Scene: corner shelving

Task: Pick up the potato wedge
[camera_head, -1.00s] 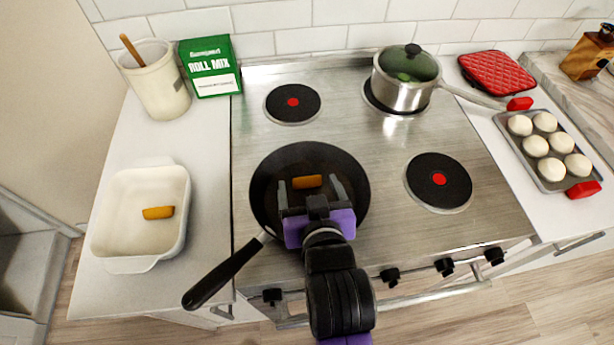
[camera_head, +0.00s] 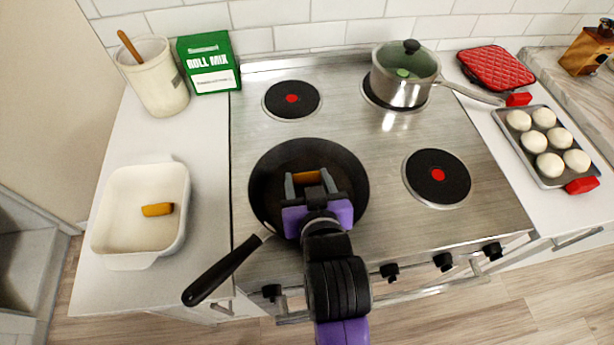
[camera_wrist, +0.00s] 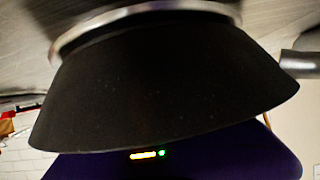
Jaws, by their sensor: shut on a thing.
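One orange-brown potato wedge (camera_head: 306,178) is in the black frying pan (camera_head: 266,172), between the fingers of my gripper (camera_head: 309,182). My gripper is shut on this wedge, low over the pan; I cannot tell whether the wedge touches the pan floor. A second potato wedge (camera_head: 157,210) lies in the white baking dish (camera_head: 118,236) on the left counter.
The pan handle (camera_head: 222,271) points to the front left. A lidded pot (camera_head: 402,88) stands on the back right burner, its handle reaching right. A tray of buns (camera_head: 541,151) and a red pot holder (camera_head: 496,69) lie right. The front right burner (camera_head: 437,190) is clear.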

